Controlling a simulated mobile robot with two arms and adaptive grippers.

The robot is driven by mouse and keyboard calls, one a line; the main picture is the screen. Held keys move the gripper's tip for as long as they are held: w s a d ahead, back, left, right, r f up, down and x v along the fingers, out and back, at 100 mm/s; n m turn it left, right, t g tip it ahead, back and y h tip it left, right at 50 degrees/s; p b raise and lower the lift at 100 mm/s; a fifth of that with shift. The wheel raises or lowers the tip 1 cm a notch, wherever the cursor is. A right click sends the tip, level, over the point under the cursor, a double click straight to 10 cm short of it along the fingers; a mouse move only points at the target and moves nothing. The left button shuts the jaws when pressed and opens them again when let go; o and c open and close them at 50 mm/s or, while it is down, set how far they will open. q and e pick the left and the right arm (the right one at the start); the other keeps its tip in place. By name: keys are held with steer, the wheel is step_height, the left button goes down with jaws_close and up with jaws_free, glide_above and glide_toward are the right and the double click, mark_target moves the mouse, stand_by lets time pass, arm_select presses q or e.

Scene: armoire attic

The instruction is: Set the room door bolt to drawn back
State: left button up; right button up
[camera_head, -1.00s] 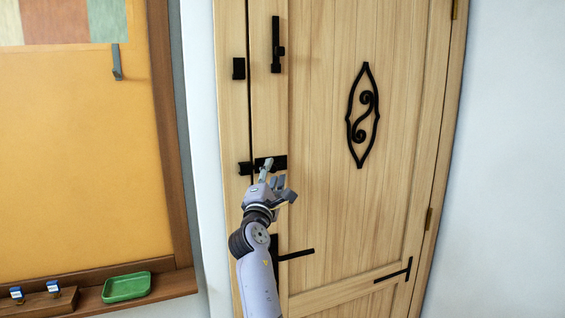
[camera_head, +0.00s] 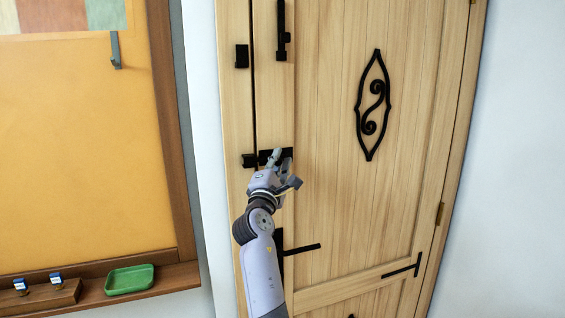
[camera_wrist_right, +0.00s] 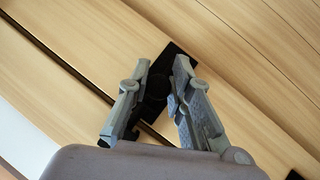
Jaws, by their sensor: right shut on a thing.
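The wooden room door (camera_head: 330,200) is shut against its frame. A black bolt (camera_head: 285,153) is mounted on the door's left edge, with a black keeper (camera_head: 249,161) on the frame to its left. My right gripper (camera_head: 276,158) is at the bolt, its fingers covering the bolt's middle. In the right wrist view my right gripper (camera_wrist_right: 162,70) has its two fingers on either side of the dark bolt knob, shut on it, with the black bolt plate (camera_wrist_right: 178,50) beyond. Whether the rod reaches into the keeper is hidden. My left gripper is not in view.
A black lever handle (camera_head: 300,249) is just below my right gripper. A second, upright black bolt (camera_head: 281,30) is higher on the door, with a black catch (camera_head: 242,56) on the frame. An orange board (camera_head: 80,150) and a green tray (camera_head: 130,280) are at left.

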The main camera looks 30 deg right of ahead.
jaws_close()
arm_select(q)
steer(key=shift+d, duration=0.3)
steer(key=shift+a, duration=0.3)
arm_select(e)
steer(key=shift+r, duration=0.1)
